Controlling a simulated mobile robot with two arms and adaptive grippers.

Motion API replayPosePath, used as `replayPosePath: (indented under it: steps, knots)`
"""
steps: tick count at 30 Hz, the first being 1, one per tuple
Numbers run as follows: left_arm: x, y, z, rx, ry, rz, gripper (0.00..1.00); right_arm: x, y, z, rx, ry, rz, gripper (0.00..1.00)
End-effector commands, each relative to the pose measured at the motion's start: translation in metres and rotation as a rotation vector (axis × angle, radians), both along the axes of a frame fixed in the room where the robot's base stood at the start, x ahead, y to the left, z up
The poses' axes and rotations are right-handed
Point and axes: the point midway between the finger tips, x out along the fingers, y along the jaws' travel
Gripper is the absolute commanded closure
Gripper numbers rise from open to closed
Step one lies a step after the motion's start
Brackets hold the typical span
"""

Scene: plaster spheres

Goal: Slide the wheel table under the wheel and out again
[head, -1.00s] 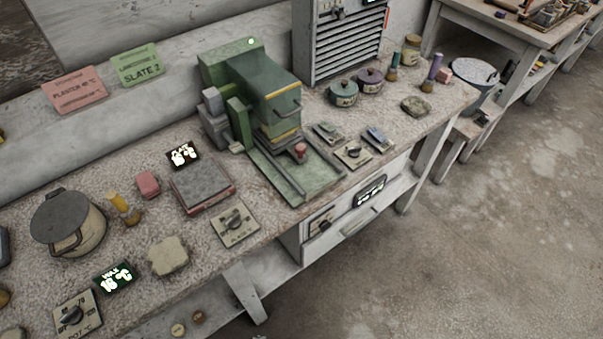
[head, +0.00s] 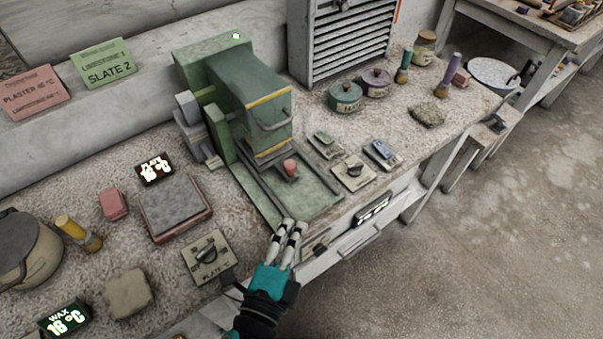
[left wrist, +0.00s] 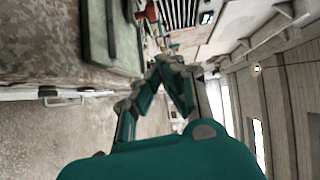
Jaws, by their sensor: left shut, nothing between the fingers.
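The green grinding machine (head: 240,95) stands on the bench with its hood over the back of a flat green bed (head: 318,195) with dark rails. A small red knob (head: 290,167) stands at the hood's front edge, where the wheel table seems to be; most of that table is hidden under the hood. I cannot see the wheel itself. My left gripper (head: 290,228) is shut and empty at the front edge of the bed, apart from the red knob. Its fingers also show in the left wrist view (left wrist: 160,65), beside the green bed (left wrist: 118,35). My right gripper is out of view.
A switch plate (head: 208,257) and a grey slab plate (head: 174,206) lie left of the bed. Small switch plates (head: 353,172) and lidded pots (head: 345,96) stand to its right.

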Motion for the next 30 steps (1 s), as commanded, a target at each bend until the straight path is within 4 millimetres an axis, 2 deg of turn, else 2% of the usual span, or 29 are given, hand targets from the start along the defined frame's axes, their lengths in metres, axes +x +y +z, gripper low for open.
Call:
replayPosePath:
  steps: [6, 13, 15, 21, 30]
  knots:
    - [0.04, -0.013, 0.003, -0.002, -0.005, -0.001, 1.0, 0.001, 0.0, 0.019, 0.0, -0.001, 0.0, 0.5]
    - [0.085, -0.028, -0.003, -0.004, -0.002, -0.001, 1.0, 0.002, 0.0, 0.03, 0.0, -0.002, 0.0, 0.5]
    - [0.095, -0.021, -0.005, 0.002, -0.001, 0.0, 1.0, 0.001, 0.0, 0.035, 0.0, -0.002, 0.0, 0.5]
    - [0.114, -0.011, -0.01, -0.003, 0.002, 0.0, 1.0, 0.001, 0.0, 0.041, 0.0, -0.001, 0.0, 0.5]
    - [0.118, -0.008, -0.012, -0.003, 0.002, 0.0, 1.0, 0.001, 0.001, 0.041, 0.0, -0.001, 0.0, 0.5]
